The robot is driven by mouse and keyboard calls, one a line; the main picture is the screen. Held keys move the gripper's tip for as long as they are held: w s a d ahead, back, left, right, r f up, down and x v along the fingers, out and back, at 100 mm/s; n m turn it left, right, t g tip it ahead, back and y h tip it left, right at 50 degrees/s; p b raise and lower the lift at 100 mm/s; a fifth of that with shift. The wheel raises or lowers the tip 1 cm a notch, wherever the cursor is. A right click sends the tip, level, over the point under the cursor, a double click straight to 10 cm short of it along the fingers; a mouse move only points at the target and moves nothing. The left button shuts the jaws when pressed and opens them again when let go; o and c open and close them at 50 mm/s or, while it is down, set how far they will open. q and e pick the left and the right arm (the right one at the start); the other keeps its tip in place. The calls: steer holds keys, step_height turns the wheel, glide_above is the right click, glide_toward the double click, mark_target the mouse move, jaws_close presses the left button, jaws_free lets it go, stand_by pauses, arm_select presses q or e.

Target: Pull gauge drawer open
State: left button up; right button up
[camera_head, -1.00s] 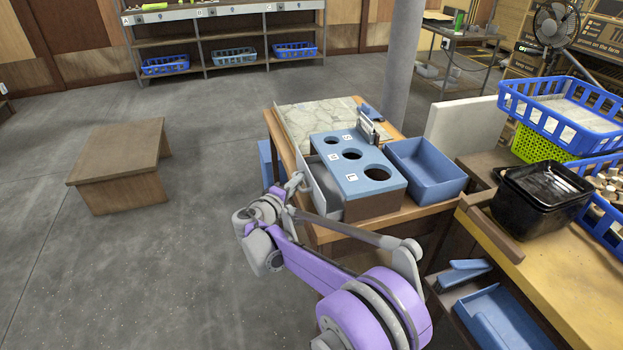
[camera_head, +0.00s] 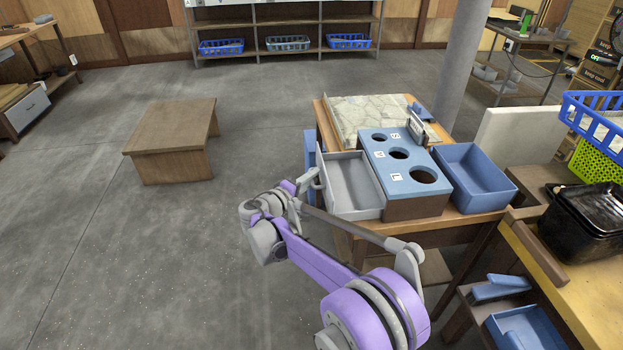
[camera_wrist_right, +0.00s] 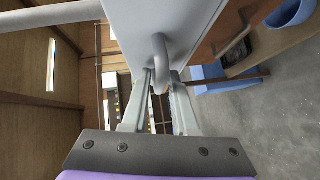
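The gauge is a box with a blue top (camera_head: 403,160) with several round holes, standing on a wooden table. Its light grey drawer (camera_head: 352,183) sticks out of the left side, open, and its inside looks empty. My right gripper (camera_head: 310,181) is at the handle on the drawer's left front. In the right wrist view the loop handle (camera_wrist_right: 160,52) sits between the fingertips of my right gripper (camera_wrist_right: 162,84), which look closed on it, in front of the drawer front (camera_wrist_right: 185,22). My left gripper is in neither view.
A blue bin (camera_head: 473,177) stands right of the gauge, and a stone-patterned board (camera_head: 368,112) lies behind it. A black container (camera_head: 585,220) and blue crate (camera_head: 600,118) are at the right. A low wooden table (camera_head: 170,140) stands left, with clear floor between.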

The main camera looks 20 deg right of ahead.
steer(key=p+v, duration=0.1)
steer(key=v, duration=1)
steer(key=shift+p, duration=0.4)
